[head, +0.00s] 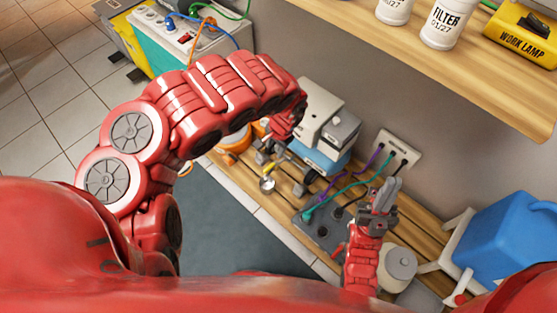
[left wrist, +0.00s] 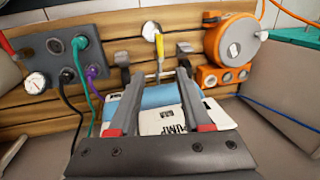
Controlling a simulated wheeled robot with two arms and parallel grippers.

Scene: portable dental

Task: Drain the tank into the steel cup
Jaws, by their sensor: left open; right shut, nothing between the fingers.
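My right gripper (head: 387,192) is shut and empty above the bench. I cannot tell which body is the tank.
A white and blue unit marked PUMP (left wrist: 168,119) lies beneath the left fingers. A grey panel (left wrist: 62,58) with gauge and cables and an orange reel (left wrist: 232,42) flank the lever. A blue container (head: 510,235) stands right. A wooden shelf (head: 440,70) overhangs the bench.

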